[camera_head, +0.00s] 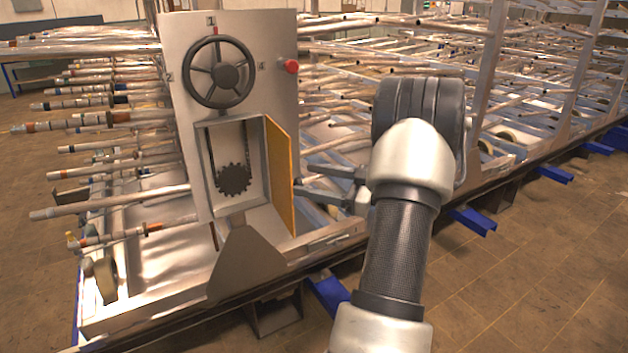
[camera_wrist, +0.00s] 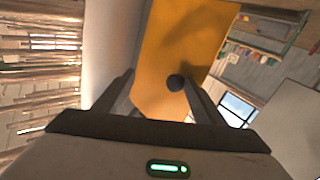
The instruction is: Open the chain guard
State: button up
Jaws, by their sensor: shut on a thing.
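The chain guard (camera_head: 279,172) is an orange door on the right side of a rectangular opening in a grey upright panel. It stands swung outward, and a dark toothed sprocket (camera_head: 234,179) and chain show inside the opening. My gripper (camera_head: 298,188) reaches from the right to the door's outer edge. In the wrist view the orange door (camera_wrist: 180,50) fills the middle, with a round dark knob (camera_wrist: 175,82) between my gripper's two fingers (camera_wrist: 166,86). The fingers are shut on the knob; the exact contact is hard to see.
A spoked handwheel (camera_head: 219,72) and a red button (camera_head: 291,66) sit on the panel above the opening. A rack with many metal tubes (camera_head: 110,120) spreads behind and to both sides. Brown tiled floor (camera_head: 540,270) is clear at the lower right.

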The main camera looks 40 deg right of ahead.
jog(key=shift+w+d+r, duration=0.1)
jog(key=shift+w, duration=0.15)
jog(key=shift+c, duration=0.3)
jog(key=shift+s+d, duration=0.1)
jog(key=shift+c, duration=0.4)
jog(key=v, duration=1.7)
jog(key=shift+s+p, duration=0.35)
jog(key=shift+s, duration=0.05)
